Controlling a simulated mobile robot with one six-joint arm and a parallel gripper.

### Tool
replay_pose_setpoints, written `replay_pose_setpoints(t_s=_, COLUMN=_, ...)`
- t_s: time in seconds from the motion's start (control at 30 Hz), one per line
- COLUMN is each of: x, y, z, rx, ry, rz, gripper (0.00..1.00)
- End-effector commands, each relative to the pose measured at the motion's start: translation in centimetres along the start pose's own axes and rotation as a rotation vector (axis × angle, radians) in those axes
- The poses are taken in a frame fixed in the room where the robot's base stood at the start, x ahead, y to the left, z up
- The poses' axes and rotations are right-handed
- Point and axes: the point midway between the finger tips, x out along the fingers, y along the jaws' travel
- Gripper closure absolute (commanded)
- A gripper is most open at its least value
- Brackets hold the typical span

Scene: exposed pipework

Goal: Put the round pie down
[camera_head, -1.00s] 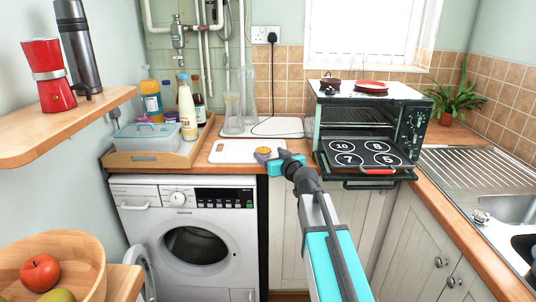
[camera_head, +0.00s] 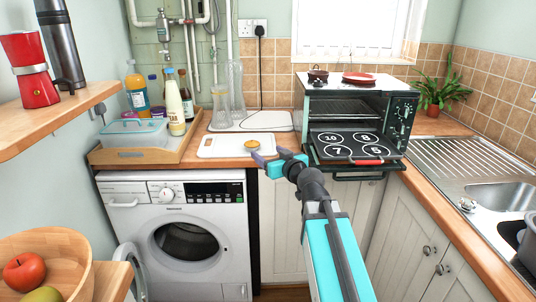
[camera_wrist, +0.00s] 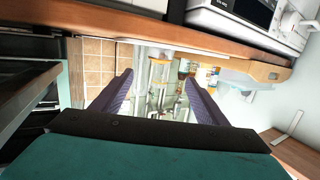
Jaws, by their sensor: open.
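The round pie (camera_head: 251,144) is a small golden-brown disc resting on the right part of the white chopping board (camera_head: 220,147) on the worktop, in the head view. My gripper (camera_head: 270,156) is just to the right and nearer side of the pie, with its purple fingers apart and clear of it.
An oven (camera_head: 352,128) with its door down stands to the right of the board. Tall glass jars (camera_head: 228,100) stand behind, and a wooden tray (camera_head: 125,157) with bottles is on the left. A washing machine (camera_head: 180,235) is below the worktop.

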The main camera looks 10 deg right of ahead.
Motion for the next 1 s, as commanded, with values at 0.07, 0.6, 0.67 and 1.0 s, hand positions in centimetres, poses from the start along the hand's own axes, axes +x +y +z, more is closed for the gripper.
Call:
replay_pose_setpoints(t_s=0.07, x=0.0, y=0.0, z=0.0, rx=0.000, ry=0.000, rz=0.000, gripper=0.33)
replay_pose_setpoints(t_s=0.6, x=0.0, y=0.0, z=0.0, rx=0.000, ry=0.000, rz=0.000, gripper=0.33)
replay_pose_setpoints(t_s=0.67, x=0.0, y=0.0, z=0.0, rx=0.000, ry=0.000, rz=0.000, gripper=0.33)
replay_pose_setpoints(t_s=1.0, x=0.7, y=-0.9, z=4.5, rx=0.022, ry=-0.081, rz=-0.024, gripper=0.33)
